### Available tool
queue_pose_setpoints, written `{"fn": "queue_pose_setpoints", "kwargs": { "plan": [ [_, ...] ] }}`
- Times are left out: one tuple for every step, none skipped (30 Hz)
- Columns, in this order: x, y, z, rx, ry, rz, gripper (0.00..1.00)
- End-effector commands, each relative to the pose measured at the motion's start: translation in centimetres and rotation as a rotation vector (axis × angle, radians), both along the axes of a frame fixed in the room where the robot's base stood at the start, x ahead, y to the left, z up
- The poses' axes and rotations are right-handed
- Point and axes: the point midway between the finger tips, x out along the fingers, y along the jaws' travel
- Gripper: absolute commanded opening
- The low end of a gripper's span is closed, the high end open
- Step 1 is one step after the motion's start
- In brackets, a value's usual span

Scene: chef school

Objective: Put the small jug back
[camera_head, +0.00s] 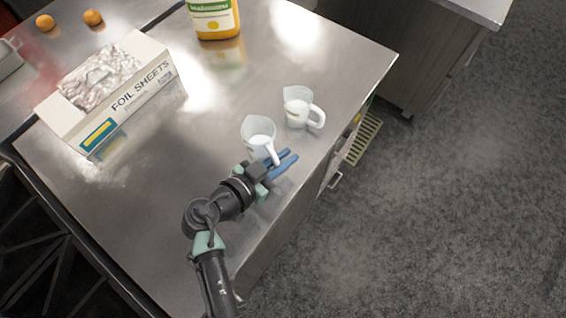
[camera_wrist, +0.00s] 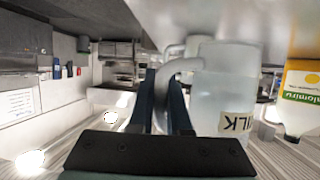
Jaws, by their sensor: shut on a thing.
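Two translucent white jugs with handles stand close together near the right edge of the steel counter. My gripper (camera_head: 281,164) is shut on the handle of the nearer jug (camera_head: 256,129). In the wrist view this jug (camera_wrist: 223,88) fills the space right of the fingers (camera_wrist: 162,105), its curved handle passing between them; the view is upside down and part of a "MILK" label shows. The other jug (camera_head: 297,103) is just up and right of the held one, apart from my gripper. Whether the held jug touches the counter I cannot tell.
A foil sheets box (camera_head: 120,95) lies at the left of the counter (camera_head: 120,205). A yellow-and-white bottle (camera_head: 213,18) stands at the back. Two oranges (camera_head: 93,17) lie at the far left. The counter middle is clear; its right edge is close to the jugs.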

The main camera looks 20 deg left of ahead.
Motion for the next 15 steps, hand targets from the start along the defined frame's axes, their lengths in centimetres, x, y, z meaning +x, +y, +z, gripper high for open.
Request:
{"fn": "queue_pose_setpoints", "kwargs": {
  "plan": [
    [0.0, 0.0, -0.4, 0.0, 0.0, 0.0, 0.0],
    [0.0, 0.0, -0.7, -0.001, 0.002, 0.002, 0.0],
    [0.0, 0.0, -1.2, -0.001, 0.002, 0.002, 0.0],
    [0.0, 0.0, -1.7, -0.002, 0.003, 0.002, 0.0],
    [0.0, 0.0, -2.1, -0.001, 0.001, 0.002, 0.0],
    [0.0, 0.0, -2.6, -0.002, 0.001, 0.001, 0.0],
    [0.0, 0.0, -3.0, 0.0, 0.001, 0.0, 0.0],
    [0.1, 0.0, -3.2, 0.0, 0.0, 0.001, 0.0],
    [0.1, 0.0, -3.6, 0.0, 0.0, 0.001, 0.0],
    [0.1, 0.0, -3.7, 0.0, -0.001, 0.002, 0.0],
    [0.1, 0.0, -3.9, 0.0, -0.001, 0.002, 0.0],
    [0.1, 0.0, -4.0, 0.001, -0.002, 0.001, 0.0],
    [0.0, 0.0, -4.0, 0.001, -0.002, 0.001, 0.0],
    [0.0, 0.0, -4.0, 0.001, -0.002, 0.001, 0.0],
    [0.0, 0.0, -4.0, 0.002, -0.002, 0.001, 0.0]
  ]
}}
